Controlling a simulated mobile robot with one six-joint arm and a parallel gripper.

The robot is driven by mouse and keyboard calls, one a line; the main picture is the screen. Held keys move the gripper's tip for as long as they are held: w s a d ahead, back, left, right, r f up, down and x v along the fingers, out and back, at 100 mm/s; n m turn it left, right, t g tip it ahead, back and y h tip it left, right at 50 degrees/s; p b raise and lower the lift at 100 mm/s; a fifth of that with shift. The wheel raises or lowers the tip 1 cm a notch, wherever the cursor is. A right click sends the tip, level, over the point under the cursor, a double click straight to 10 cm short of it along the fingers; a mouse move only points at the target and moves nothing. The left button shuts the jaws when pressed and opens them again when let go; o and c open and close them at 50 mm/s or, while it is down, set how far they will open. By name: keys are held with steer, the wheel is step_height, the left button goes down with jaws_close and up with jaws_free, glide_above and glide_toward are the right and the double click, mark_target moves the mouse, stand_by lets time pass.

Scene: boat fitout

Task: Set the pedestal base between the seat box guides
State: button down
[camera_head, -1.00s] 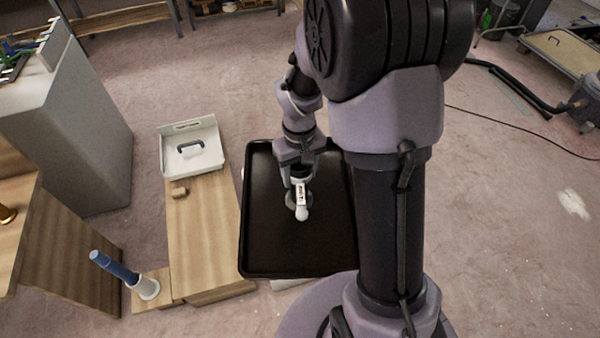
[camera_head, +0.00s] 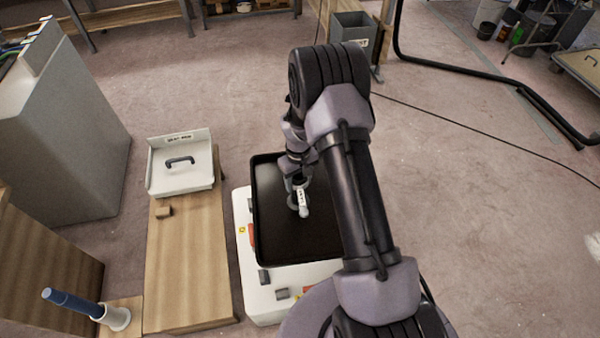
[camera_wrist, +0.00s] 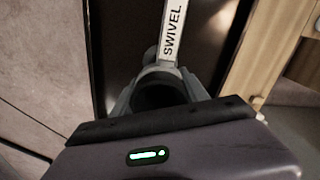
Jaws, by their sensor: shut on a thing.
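My gripper (camera_head: 299,184) is shut on a pale piece with a white label strip (camera_head: 304,197) and holds it over the black tray (camera_head: 272,243). In the wrist view the strip reads SWIVEL (camera_wrist: 172,35), and the gripper jaws (camera_wrist: 158,95) close around the piece's dark lower part. Whether this piece is the pedestal base I cannot tell. A white open box (camera_head: 182,178) with a raised, lettered back wall and dark handle stands at the far end of a wooden bench, left of my gripper. Guides cannot be made out clearly.
A blue post (camera_head: 70,303) leans in a white collar (camera_head: 117,318) at lower left. A grey cabinet (camera_head: 60,140) stands at left. Open floor (camera_head: 480,230) lies to the right.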

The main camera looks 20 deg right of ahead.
step_height(320, 180, down, 27)
steer(key=w+d+b, duration=0.1)
steer(key=b, duration=0.3)
steer(key=shift+n+b, duration=0.3)
steer(key=shift+n, duration=0.1)
stand_by(1.0)
steer(key=shift+w+f, duration=0.1)
steer(key=c, duration=0.5)
jaws_free()
step_height(320, 180, up, 17)
steer(key=p, duration=0.7)
steer(key=shift+r+p, duration=0.2)
steer(key=shift+p, duration=0.1)
